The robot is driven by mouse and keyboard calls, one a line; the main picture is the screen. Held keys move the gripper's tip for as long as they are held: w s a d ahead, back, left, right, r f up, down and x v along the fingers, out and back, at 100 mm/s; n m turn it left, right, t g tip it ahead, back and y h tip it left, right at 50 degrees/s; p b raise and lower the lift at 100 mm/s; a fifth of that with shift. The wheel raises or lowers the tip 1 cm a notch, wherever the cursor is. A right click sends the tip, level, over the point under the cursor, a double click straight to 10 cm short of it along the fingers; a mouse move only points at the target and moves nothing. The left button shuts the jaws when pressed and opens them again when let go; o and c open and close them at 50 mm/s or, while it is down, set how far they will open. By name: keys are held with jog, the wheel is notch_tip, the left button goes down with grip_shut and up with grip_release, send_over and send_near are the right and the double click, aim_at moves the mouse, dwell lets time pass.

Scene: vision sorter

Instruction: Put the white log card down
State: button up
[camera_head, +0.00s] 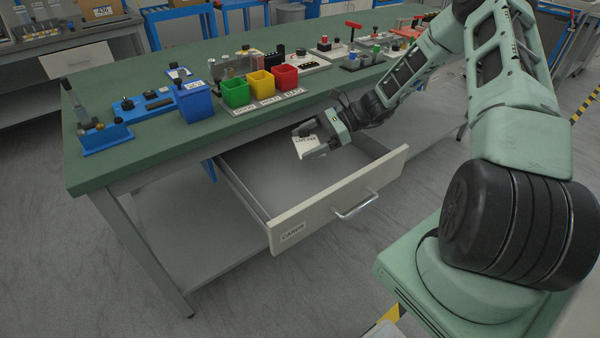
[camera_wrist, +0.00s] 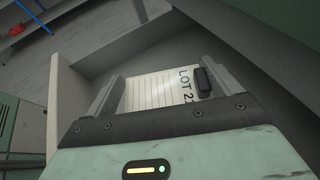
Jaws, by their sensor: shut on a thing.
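The white log card (camera_head: 308,146) is in my gripper (camera_head: 318,142), above the open drawer. In the wrist view the lined card (camera_wrist: 158,90) lies between the two fingers of my gripper (camera_wrist: 158,88), with printed text beginning "LOT 2" along its right side. My gripper is shut on the card. The drawer (camera_head: 340,200) is pulled out from under the green bench and has a label reading "CARDS" on its front. The part of the drawer that shows looks empty. In the wrist view the drawer wall (camera_wrist: 65,95) is to the left of the card.
The green bench top (camera_head: 150,165) carries green (camera_head: 235,92), yellow (camera_head: 261,84) and red (camera_head: 286,76) bins, a blue box (camera_head: 193,101) and several devices. The bench's left front corner is clear. A lower shelf (camera_head: 190,235) lies beneath the bench.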

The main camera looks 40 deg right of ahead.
aim_at(307, 172)
notch_tip(307, 172, down, 9)
jog(key=shift+f+b, duration=0.1)
jog(key=shift+b, duration=0.4)
jog(key=shift+f, duration=0.1)
